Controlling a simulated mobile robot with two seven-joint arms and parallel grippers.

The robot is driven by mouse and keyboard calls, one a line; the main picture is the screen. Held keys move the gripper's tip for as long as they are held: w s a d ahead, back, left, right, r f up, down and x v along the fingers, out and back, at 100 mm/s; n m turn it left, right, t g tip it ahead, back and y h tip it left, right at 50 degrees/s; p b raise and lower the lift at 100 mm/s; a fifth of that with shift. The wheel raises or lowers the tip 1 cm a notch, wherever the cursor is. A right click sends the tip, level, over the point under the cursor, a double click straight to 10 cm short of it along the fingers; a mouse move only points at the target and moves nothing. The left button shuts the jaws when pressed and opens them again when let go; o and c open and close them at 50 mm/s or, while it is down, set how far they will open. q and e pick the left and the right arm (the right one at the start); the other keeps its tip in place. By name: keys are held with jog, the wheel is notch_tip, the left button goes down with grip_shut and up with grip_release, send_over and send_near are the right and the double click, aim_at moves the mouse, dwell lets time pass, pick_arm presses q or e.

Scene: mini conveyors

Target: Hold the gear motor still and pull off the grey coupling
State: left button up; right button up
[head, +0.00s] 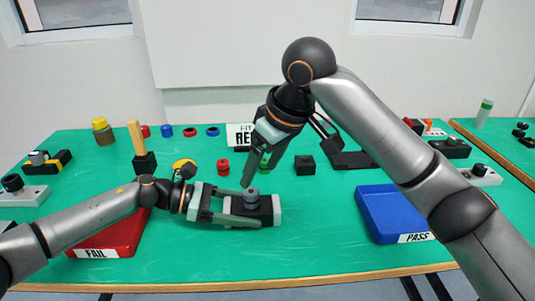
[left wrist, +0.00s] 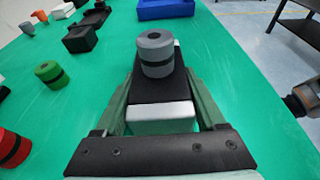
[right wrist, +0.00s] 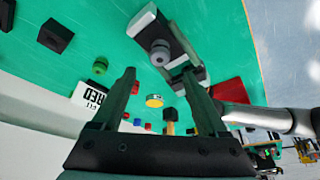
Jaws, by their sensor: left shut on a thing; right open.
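The gear motor (head: 266,212) is a black block with light grey ends, lying on the green table. The grey coupling (head: 251,196), a ribbed cylinder, stands upright on top of it; it also shows in the left wrist view (left wrist: 156,52). My left gripper (head: 250,212) is shut on the gear motor, a finger along each long side. My right gripper (head: 254,178) is open and empty, above and just behind the coupling, fingers pointing down. In the right wrist view the coupling (right wrist: 160,52) appears beyond and between the open fingertips, apart from them.
A red FAIL tray (head: 110,238) lies left, partly behind my left arm. A blue PASS tray (head: 392,212) lies right. A green coupling (left wrist: 51,74), a red one (head: 223,167) and a black block (head: 304,165) stand behind the motor. The table in front is clear.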

aim_at(251, 190)
pick_arm(q)
jog(key=shift+s+f, duration=0.15)
jog(key=shift+f, duration=0.1)
pick_arm(e)
jog(key=x, duration=0.8)
jog(key=shift+f, duration=0.2)
jog(key=shift+c, duration=0.3)
grip_shut()
jog(key=shift+w, duration=0.1)
jog(key=shift+r, duration=0.15)
jog(key=shift+r, duration=2.45)
